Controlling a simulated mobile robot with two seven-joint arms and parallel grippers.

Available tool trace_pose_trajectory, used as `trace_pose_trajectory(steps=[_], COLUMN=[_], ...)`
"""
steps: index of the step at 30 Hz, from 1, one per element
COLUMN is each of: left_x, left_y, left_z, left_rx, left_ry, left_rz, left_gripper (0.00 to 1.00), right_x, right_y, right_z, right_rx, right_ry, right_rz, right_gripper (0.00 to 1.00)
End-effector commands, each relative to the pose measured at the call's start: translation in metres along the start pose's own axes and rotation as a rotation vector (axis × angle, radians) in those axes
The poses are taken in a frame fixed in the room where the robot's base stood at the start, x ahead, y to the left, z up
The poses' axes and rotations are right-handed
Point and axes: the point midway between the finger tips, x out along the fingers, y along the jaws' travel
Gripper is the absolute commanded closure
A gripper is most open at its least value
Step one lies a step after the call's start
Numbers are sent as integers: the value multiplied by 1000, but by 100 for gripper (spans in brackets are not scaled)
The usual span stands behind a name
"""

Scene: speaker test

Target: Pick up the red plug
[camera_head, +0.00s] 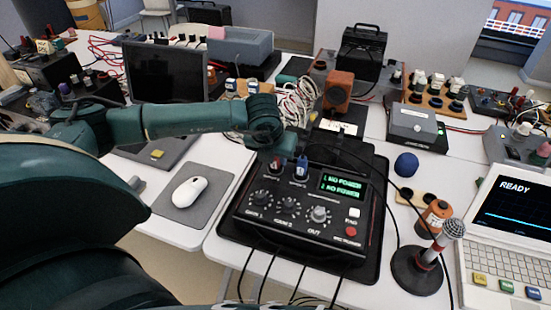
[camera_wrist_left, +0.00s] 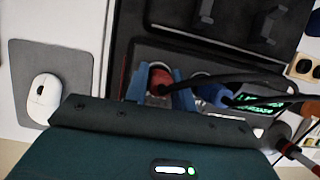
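The red plug (camera_head: 275,163) stands at the back of the black device (camera_head: 318,215), with the blue plug (camera_head: 300,169) to its right. My left gripper (camera_head: 272,152) is directly above and behind the red plug, pointing down. In the left wrist view its two blue fingers (camera_wrist_left: 160,88) stand on either side of the red plug (camera_wrist_left: 159,77). They are very close to it; whether they press on it I cannot tell. The blue plug (camera_wrist_left: 213,93) is just right of the right finger, with a black cable running from it. My right gripper is not in view.
A white mouse (camera_head: 189,191) on a grey pad lies left of the device. A microphone (camera_head: 427,252), a blue ball (camera_head: 406,164) and a white laptop (camera_head: 505,240) are on the right. Black cables hang over the device's front edge. Boxes and coiled cables crowd the back.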

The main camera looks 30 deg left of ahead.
Motion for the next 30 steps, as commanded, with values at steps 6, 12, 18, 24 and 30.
trace_pose_trajectory(steps=[6,12,18,24,30], left_x=[0,0,-6,-38,-74], left_y=[0,0,0,-1,0], left_z=[0,0,3,17,31], left_rx=[0,0,-1,-1,0], left_ry=[0,-1,-2,-7,-5], left_rz=[0,0,0,-3,-2], left_gripper=[93,100,100,100,100], right_x=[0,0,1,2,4], right_y=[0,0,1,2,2], right_z=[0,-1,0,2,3], right_rx=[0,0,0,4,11], right_ry=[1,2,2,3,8], right_rz=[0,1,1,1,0], right_gripper=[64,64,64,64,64])
